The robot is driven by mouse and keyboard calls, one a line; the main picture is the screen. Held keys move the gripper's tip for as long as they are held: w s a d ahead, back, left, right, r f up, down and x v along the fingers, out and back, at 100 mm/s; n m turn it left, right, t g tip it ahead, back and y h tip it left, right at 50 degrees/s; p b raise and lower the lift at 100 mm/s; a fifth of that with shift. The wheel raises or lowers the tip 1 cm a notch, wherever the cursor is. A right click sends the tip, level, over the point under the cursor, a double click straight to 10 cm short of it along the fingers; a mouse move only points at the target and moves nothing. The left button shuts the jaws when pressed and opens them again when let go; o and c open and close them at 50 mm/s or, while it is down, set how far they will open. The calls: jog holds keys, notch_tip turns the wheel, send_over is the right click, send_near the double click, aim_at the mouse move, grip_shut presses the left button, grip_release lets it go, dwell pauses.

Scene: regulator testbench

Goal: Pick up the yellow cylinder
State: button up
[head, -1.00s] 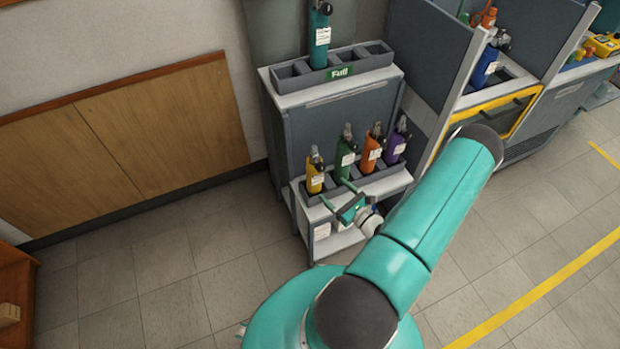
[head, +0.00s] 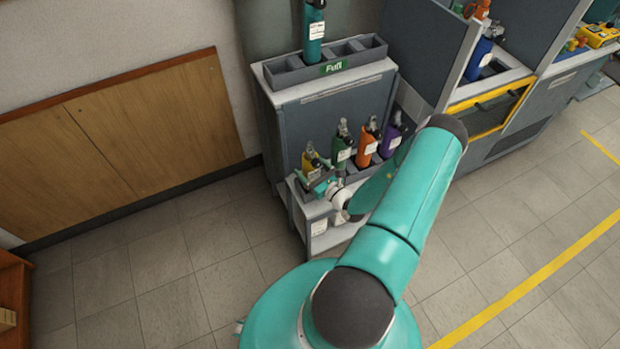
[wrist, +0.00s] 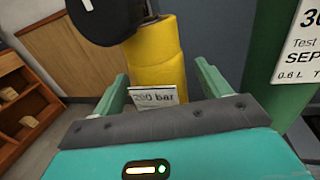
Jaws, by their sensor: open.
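The yellow cylinder (head: 311,160) stands at the left end of the lower rack, partly hidden behind my gripper (head: 316,180) in the head view. In the wrist view the yellow cylinder (wrist: 157,60) stands upright just ahead, with a white label reading 260 bar and a black part at its top. My gripper (wrist: 160,80) is open, with one green finger on each side of the cylinder as seen from the wrist. I cannot tell how deep the cylinder sits between the fingers.
A green cylinder (head: 342,150) stands close to the right of the yellow one, then an orange cylinder (head: 367,146) and a purple cylinder (head: 392,136). A teal cylinder (head: 314,30) stands in the upper rack marked Full (head: 290,76). The floor (head: 190,230) at left is clear.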

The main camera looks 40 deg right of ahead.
aim_at(312, 150)
jog(key=w, duration=0.2)
jog(key=shift+w+d, duration=0.1)
jog(key=shift+w, duration=0.3)
jog(key=c, duration=1.3)
jog(key=shift+o, duration=0.2)
jog(key=shift+r, duration=5.05)
